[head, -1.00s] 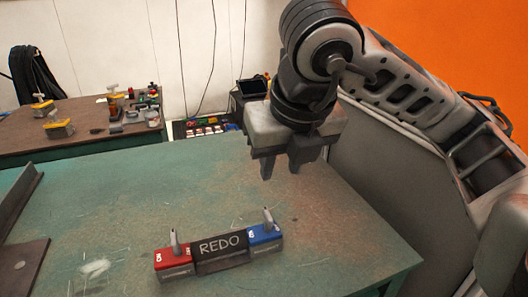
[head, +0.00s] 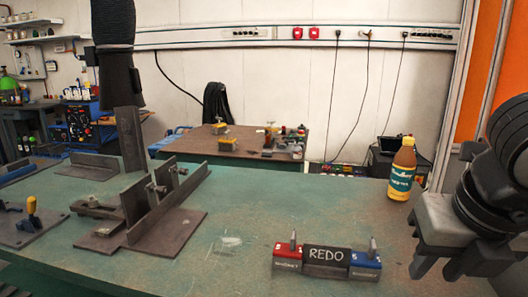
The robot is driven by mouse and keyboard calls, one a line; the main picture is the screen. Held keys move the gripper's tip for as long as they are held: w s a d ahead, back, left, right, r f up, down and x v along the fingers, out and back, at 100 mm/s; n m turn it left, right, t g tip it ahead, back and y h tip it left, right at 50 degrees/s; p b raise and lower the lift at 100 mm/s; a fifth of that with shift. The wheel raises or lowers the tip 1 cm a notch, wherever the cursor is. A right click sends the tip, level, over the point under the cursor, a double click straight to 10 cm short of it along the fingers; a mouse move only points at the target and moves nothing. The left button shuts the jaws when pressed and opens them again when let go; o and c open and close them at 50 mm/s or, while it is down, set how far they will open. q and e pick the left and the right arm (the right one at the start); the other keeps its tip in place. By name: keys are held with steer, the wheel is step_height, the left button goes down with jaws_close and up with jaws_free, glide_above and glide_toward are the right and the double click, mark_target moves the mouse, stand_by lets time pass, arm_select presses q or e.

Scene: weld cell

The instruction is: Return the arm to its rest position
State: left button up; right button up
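My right gripper (head: 437,268) is at the lower right, above the right end of the green welding table (head: 235,205). Its two fingers point down with a gap between them, and nothing shows in the gap. It is to the right of the block set with a red end (head: 287,257), a black "REDO" plate (head: 326,256) and a blue end (head: 366,262), apart from it.
A bottle with a teal label (head: 402,170) stands behind my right gripper. Steel plates and clamps on a fixture (head: 145,225) fill the table's left side. The table's middle is mostly clear.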

steer(key=s+a+f+n+g+y, duration=0.2)
steer(key=s+a+g+y, duration=0.15)
steer(key=a, duration=0.35)
steer(key=s+a+f+n+g+y, duration=0.25)
steer(key=a+y, duration=0.25)
steer(key=a, duration=0.3)
steer(key=s+a+r+m+g+y+p, duration=0.15)
steer(key=a+r+g+y, duration=0.25)
steer(key=a+r+y, duration=0.55)
steer(key=w+d+f+m+t+y, duration=0.15)
steer(key=w+d+m+t, duration=0.35)
steer(key=m+t, duration=0.55)
steer(key=w+d+f+m+t+y, duration=0.1)
steer(key=w+d+f+m+t, duration=0.15)
steer(key=w+m+t, duration=0.65)
steer(key=d+f+m+t+h+p, duration=0.1)
steer(key=d+f+m+t+h, duration=0.4)
steer(key=f+m+h, duration=0.55)
steer(key=s+d+f+m+g+h, duration=0.1)
steer(key=s+f+m+g+h, duration=0.1)
steer(key=f, duration=0.8)
steer(key=s+d+f+m+g+h, duration=0.2)
steer(key=s+f+m+g+h, duration=0.1)
steer(key=s+f+g, duration=0.3)
step_height(320, 180, down, 5)
steer(key=shift+s+d+r+h+p, duration=0.25)
steer(key=shift+s+h+p, duration=0.25)
steer(key=shift+s, duration=0.6)
